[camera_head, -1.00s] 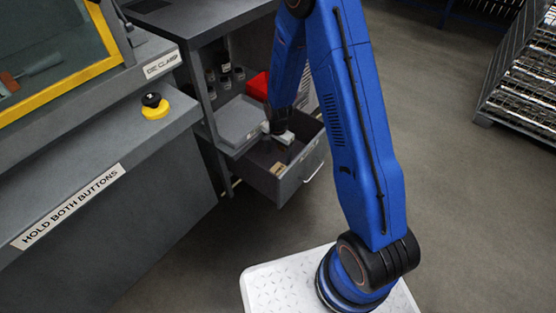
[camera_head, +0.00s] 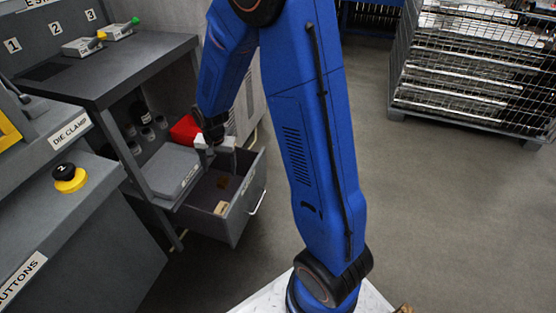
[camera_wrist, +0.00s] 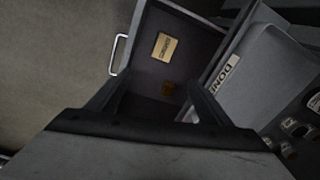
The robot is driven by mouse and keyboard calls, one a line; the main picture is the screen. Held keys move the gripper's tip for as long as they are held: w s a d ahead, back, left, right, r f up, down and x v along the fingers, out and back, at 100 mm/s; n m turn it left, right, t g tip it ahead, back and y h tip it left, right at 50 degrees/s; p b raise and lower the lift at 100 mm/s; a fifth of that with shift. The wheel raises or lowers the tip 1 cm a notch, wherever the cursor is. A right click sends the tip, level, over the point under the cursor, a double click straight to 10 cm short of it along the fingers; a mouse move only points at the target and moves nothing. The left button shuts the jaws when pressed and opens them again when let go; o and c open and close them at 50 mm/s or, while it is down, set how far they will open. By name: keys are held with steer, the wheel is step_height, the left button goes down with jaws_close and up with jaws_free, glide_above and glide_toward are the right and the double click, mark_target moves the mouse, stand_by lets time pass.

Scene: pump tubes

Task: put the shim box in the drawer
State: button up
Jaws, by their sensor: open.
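The grey drawer (camera_head: 248,205) is pulled open under the bench, with its handle facing outward. A small tan box with dark writing (camera_head: 221,208), which looks like the shim box, lies on the drawer floor near the front. It also shows in the wrist view (camera_wrist: 164,47), lying flat inside the drawer walls. The writing is too small to read surely. A small brown item (camera_head: 222,183) lies farther back in the drawer. My gripper (camera_head: 220,160) is open over the back part of the drawer. In the wrist view its fingers (camera_wrist: 155,88) are spread, with nothing held between them.
A grey labelled box or tray (camera_head: 172,170) stands just left of the drawer. A red bin (camera_head: 186,130) and several dark cylinders (camera_head: 147,133) are behind it. A yellow-based button (camera_head: 69,178) is at the left. A wire cage (camera_head: 475,75) stands far right; the floor between is clear.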

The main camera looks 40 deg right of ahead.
steer(key=s+d+r+n+t, duration=0.1)
steer(key=s+d+r+n, duration=0.15)
steer(key=s+r, duration=0.8)
steer(key=s+d+r+n+t, duration=0.1)
steer(key=s+d+r+n, duration=0.15)
steer(key=s+r, duration=0.8)
steer(key=s+r+n+t, duration=0.1)
steer(key=s+r+n, duration=0.2)
steer(key=s, duration=0.6)
steer(key=shift+s+r+t, duration=0.2)
steer(key=shift+r+t, duration=0.1)
steer(key=shift+r, duration=0.4)
steer(key=shift+d, duration=0.1)
steer(key=shift+c, duration=0.2)
